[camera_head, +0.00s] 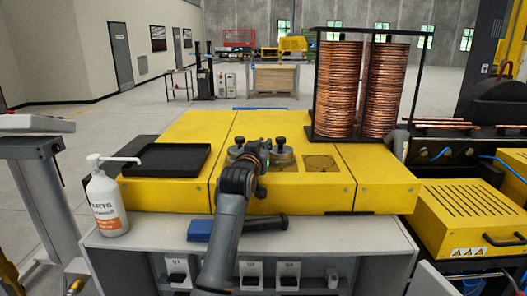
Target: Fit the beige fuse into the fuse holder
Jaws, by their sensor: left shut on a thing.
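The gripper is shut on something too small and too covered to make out. I cannot pick out the beige fuse or tell which part is the fuse holder. My right gripper is not in view.
A black tray (168,160) and a white pump bottle (107,205) are at the left. Copper coils (340,88) in a black rack stand at the back right. A blue item (200,230) and a dark bar (268,223) lie along the front. A round-marked patch (320,163) is bare.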

